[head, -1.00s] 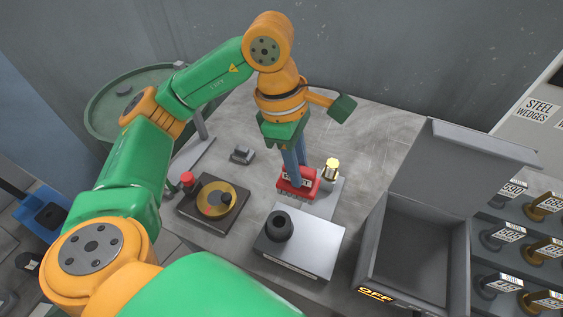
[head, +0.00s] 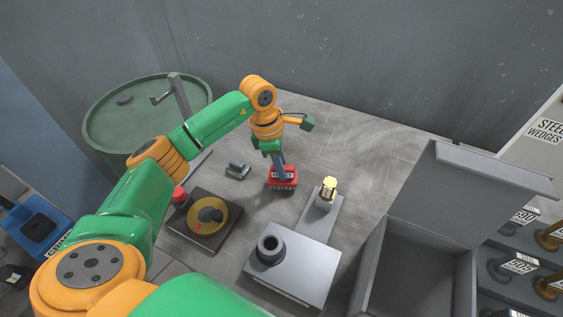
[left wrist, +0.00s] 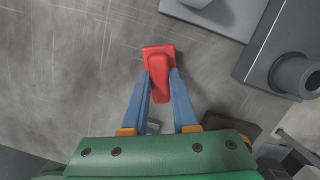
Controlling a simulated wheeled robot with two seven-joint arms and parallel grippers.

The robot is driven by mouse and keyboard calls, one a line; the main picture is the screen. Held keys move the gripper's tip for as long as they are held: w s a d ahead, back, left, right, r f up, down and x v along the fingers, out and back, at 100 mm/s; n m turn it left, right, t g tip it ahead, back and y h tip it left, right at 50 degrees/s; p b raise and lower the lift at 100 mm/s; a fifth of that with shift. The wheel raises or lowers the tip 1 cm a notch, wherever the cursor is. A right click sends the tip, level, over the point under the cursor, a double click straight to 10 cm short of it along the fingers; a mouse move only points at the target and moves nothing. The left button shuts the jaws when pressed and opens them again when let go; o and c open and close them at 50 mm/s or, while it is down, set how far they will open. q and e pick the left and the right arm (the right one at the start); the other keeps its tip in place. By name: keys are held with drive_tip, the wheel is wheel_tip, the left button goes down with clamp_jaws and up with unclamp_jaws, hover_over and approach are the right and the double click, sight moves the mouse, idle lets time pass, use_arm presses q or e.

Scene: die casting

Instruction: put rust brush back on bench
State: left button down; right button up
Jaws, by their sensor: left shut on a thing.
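The rust brush (head: 283,182) has a red body with a label on its side and bristles beneath. My left gripper (head: 280,165) is above it with its blue fingers shut on its red handle. In the left wrist view the brush (left wrist: 158,55) sits between the two fingertips of the gripper (left wrist: 160,85). The brush is upright at or just above the grey bench (head: 345,150); I cannot tell whether the bristles touch it. My right gripper is not in view.
A small grey block (head: 237,171) lies left of the brush. A dial box (head: 205,222) with a red button (head: 180,194), a grey machine (head: 295,262) and a brass-topped fitting (head: 328,190) stand nearby. An open grey box (head: 415,275) is at right. The back of the bench is clear.

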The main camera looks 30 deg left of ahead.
use_arm(q)
drive_tip(key=shift+f+b, duration=0.3)
drive_tip(key=shift+f, duration=0.1)
drive_tip(key=c, duration=0.7)
unclamp_jaws()
drive_tip(key=shift+r+p, duration=0.35)
drive_tip(key=shift+a+r+b, duration=0.1)
drive_tip(key=shift+r+b, duration=0.25)
wheel_tip(320, 180, up, 11)
drive_tip(key=s+a+b, duration=0.1)
drive_tip(key=a, duration=0.1)
drive_tip(key=shift+f, duration=0.1)
